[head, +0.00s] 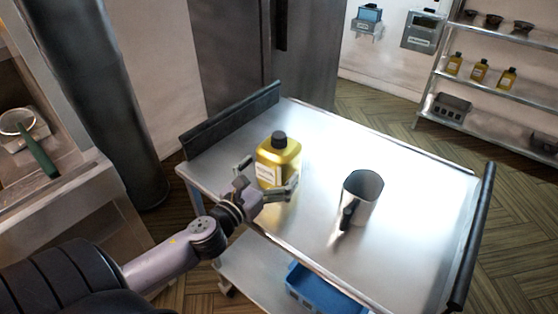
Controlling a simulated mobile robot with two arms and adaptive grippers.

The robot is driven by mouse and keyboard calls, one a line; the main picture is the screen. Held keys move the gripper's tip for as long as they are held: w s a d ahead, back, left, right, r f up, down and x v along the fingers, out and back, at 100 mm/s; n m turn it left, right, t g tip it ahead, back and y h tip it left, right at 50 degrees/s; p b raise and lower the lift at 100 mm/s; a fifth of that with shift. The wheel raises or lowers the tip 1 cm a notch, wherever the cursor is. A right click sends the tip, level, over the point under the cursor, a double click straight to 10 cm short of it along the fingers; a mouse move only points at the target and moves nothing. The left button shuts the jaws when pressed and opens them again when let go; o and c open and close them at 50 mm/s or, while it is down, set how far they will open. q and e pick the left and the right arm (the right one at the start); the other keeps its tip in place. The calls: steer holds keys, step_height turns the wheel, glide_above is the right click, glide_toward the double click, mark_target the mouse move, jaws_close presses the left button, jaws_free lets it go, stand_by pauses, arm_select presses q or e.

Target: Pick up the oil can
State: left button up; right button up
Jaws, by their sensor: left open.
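The oil can (279,155) is a yellow-gold container with a black cap and a pale label. It stands upright on the steel cart (400,180), near the cart's left side. My left gripper (270,180) is open at the near side of the can, with one finger towards its left and the other by its lower right. I cannot tell whether the fingers touch it. The gripper hides part of the can's lower front. My right gripper is not in view.
A metal pitcher (362,198) with a dark handle stands to the right of the can. A blue bin (318,291) is on the cart's lower shelf. A rack (490,88) at the right holds similar yellow containers. The cart's far and right areas are clear.

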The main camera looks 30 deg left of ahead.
arm_select(q)
steer(key=w, duration=0.4)
steer(key=shift+p, duration=0.35)
steer(key=shift+s, duration=0.15)
steer(key=shift+c, duration=0.4)
steer(key=c, duration=1.5)
